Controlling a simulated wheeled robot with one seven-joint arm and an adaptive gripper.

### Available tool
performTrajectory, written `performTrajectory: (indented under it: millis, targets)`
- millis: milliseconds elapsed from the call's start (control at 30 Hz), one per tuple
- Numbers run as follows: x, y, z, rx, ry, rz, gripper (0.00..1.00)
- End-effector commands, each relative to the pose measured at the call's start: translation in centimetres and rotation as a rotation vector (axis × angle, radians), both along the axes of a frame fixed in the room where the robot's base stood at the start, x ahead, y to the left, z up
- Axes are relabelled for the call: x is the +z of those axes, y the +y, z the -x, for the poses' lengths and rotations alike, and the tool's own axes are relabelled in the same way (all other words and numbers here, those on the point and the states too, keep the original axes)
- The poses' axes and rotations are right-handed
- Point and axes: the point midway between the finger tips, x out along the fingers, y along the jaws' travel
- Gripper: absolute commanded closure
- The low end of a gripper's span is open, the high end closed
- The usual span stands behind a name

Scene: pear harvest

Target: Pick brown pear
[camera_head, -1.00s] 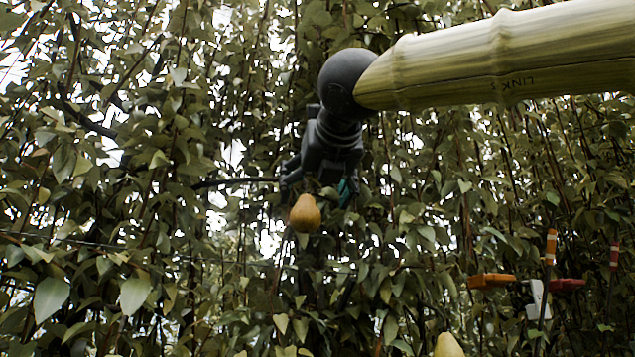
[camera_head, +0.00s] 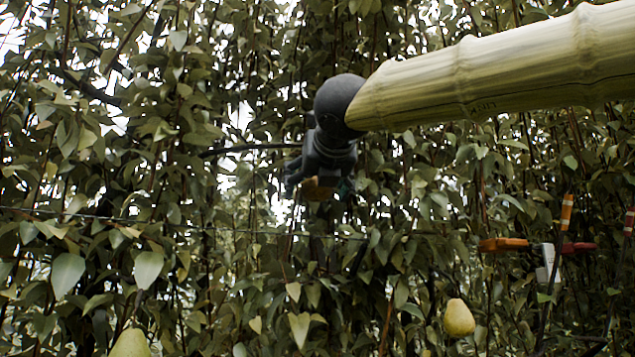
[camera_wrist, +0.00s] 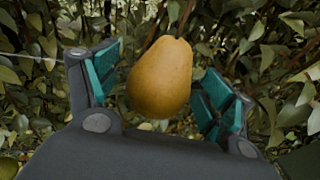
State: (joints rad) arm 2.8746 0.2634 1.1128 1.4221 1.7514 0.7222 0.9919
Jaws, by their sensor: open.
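The brown pear (camera_wrist: 160,78) hangs in the middle of the wrist view, between the two teal-padded fingers of my gripper (camera_wrist: 160,92). The rest of the pear is hidden by the gripper there.
A yellow-green pear (camera_head: 459,318) hangs at the lower right, another (camera_head: 130,345) at the lower left. Dense leaves surround the gripper. A thin wire (camera_head: 150,223) crosses below it. Orange clips (camera_head: 503,244) and a white box (camera_head: 547,262) are at the right.

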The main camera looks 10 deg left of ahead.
Motion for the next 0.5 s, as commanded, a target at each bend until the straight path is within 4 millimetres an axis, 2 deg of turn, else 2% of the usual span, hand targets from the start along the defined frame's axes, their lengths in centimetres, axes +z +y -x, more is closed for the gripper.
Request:
performTrajectory:
  millis: [67,367,500]
  targets:
    - [-0.01,-0.01,0.01,0.000,0.000,0.000,0.18]
    - [0.00,-0.01,0.03,0.000,0.000,0.000,0.71]
    - [0.07,-0.02,0.05,0.000,0.000,0.000,0.72]
